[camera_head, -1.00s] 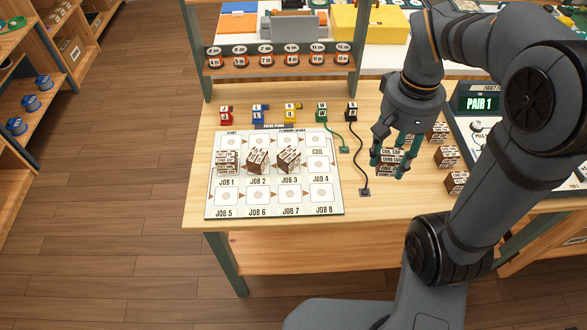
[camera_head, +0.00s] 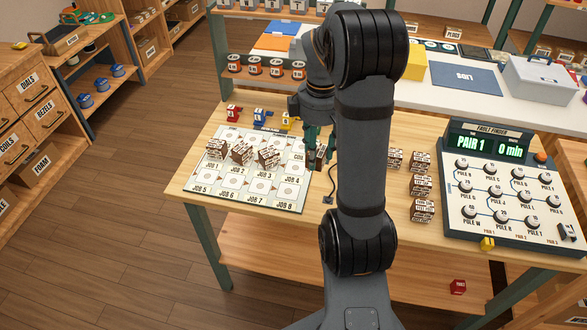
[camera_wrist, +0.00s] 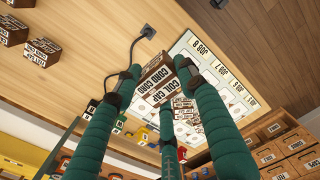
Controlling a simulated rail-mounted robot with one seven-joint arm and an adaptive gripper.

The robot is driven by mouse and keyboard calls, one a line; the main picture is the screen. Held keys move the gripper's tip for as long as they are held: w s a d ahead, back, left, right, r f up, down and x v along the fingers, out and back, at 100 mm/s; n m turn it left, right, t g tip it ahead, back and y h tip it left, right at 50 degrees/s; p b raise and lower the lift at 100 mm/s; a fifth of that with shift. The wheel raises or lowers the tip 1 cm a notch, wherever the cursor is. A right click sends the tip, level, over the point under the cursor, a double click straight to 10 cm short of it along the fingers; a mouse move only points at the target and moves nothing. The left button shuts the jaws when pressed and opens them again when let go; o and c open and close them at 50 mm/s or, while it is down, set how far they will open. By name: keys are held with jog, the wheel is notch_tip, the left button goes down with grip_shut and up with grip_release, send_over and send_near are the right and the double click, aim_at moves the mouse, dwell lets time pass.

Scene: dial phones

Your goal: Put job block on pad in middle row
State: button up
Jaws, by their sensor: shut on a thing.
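The white planning board (camera_head: 222,190) lies on the bench with printed job pads in rows. Brown printed blocks stand on it at JOB 1 (camera_head: 216,148), JOB 2 (camera_head: 241,154) and JOB 3 (camera_head: 268,158). The JOB 4 pad (camera_head: 291,171) in that middle row looks bare. My gripper (camera_head: 315,148) is at the board's right edge, partly hidden by my arm. Its green fingers are shut on a brown block (camera_head: 321,155). In the wrist view the held block (camera_wrist: 154,72), reading COIL CAP and CORD CORD, sits between the fingers, with the board beyond it.
Several brown blocks (camera_head: 421,186) stand on the bench right of my arm. The fault finder panel (camera_head: 515,185) is at the right, reading PAIR 1. Coloured plugs (camera_head: 258,116) stand behind the board. A black cord (camera_head: 328,186) lies right of the board.

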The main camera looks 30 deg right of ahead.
jog(key=shift+n, duration=0.8)
jog(key=w+f, duration=0.2)
jog(key=w, duration=0.1)
jog(key=w+f+p, duration=0.1)
jog(key=w+f, duration=0.2)
jog(key=w, duration=0.1)
jog(key=w+f+p, duration=0.1)
jog(key=w+f, duration=0.2)
jog(key=w, duration=0.1)
jog(key=shift+f+p, duration=0.4)
jog(key=shift+f, duration=1.65)
jog(key=shift+f, duration=0.25)
jog(key=o, duration=1.1)
jog(key=shift+r, duration=0.1)
jog(key=shift+o, duration=0.4)
notch_tip(320, 180, up, 12)
jog(key=shift+r, duration=0.15)
